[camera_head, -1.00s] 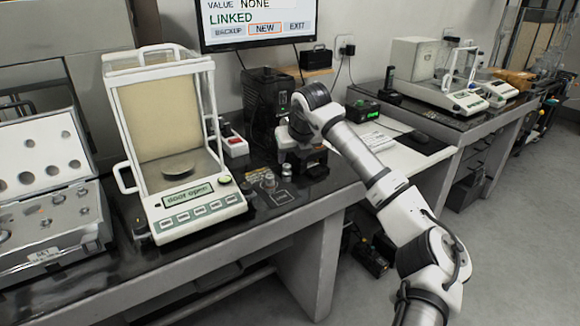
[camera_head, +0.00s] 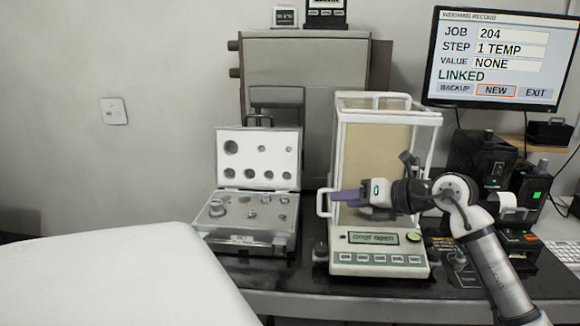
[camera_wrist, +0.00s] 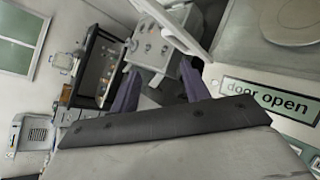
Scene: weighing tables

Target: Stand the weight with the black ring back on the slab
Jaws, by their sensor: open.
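My gripper (camera_head: 337,197) is open and empty, its purple fingers pointing left in front of the balance (camera_head: 382,240). In the wrist view the two fingers of my gripper (camera_wrist: 160,84) stand apart with nothing between them. A small dark piece with a rounded top (camera_head: 320,252) stands at the balance's left front corner; I cannot tell if it is the weight with the black ring. A small metal weight (camera_head: 458,258) stands right of the balance, partly behind my arm. I cannot make out a black ring on it. The slab is not clearly distinguishable.
The balance reads "door open"; its pan (camera_wrist: 288,20) shows bare in the wrist view. An open weight case (camera_head: 243,243) with several weights stands left of it. A monitor (camera_head: 497,60) and black devices (camera_head: 485,165) are at the right. A white surface (camera_head: 130,275) fills the lower left.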

